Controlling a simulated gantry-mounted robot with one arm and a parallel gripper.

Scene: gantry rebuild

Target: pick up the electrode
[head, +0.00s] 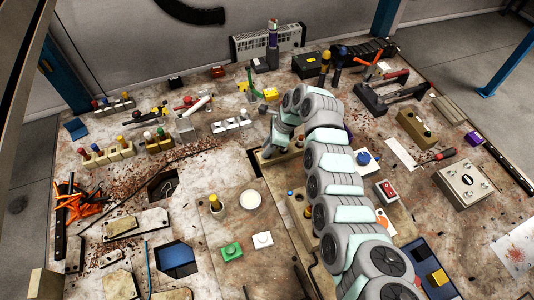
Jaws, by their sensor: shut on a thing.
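My gripper (268,152) points down at a tan block (285,155) near the middle of the table. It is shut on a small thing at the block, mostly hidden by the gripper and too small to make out. I cannot tell for sure that this thing is the electrode, or whether it is lifted clear of the block. No other thing in view is plainly the electrode. My arm comes in from the lower right and hides part of the table behind it.
Holders with coloured knobs (109,153) stand at the left. A white disc (250,199), a green block (231,251) and a white block (262,240) are in front. A dark hole (163,187) opens left of centre.

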